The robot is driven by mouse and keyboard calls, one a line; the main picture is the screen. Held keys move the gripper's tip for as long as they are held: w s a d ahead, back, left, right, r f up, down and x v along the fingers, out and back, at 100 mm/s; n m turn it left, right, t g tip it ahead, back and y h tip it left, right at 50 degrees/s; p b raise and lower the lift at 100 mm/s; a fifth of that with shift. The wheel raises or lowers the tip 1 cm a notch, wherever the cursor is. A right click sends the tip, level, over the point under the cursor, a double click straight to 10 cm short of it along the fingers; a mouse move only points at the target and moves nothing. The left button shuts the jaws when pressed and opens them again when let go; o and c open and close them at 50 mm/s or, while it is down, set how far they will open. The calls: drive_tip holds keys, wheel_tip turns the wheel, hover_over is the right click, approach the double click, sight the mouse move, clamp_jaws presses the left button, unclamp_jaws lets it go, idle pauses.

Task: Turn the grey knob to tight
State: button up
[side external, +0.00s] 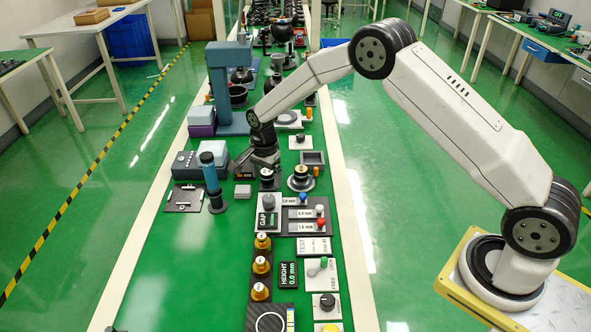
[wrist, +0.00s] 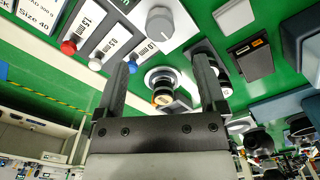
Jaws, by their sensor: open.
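The grey knob (side external: 268,201) stands on a white panel (side external: 264,227) with a dark GAP display, near the middle of the bench. In the wrist view the knob (wrist: 160,22) shows at the top centre, beyond my fingertips, with a pale line on its face. I cannot read any "tight" mark or tell its setting. My gripper (side external: 264,162) is behind the knob in the side view, apart from it. In the wrist view my gripper (wrist: 167,62) is open, its two fingers spread with nothing held between them.
A round black-and-brass piece on a pale base (wrist: 162,88) shows between my fingers. A panel with blue, white and red knobs (side external: 305,214) adjoins the GAP panel. A blue post (side external: 211,178) stands at left. Brass weights (side external: 262,265) stand in front.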

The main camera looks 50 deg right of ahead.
sight(268, 198)
drive_tip(key=shift+f, duration=3.85)
clamp_jaws()
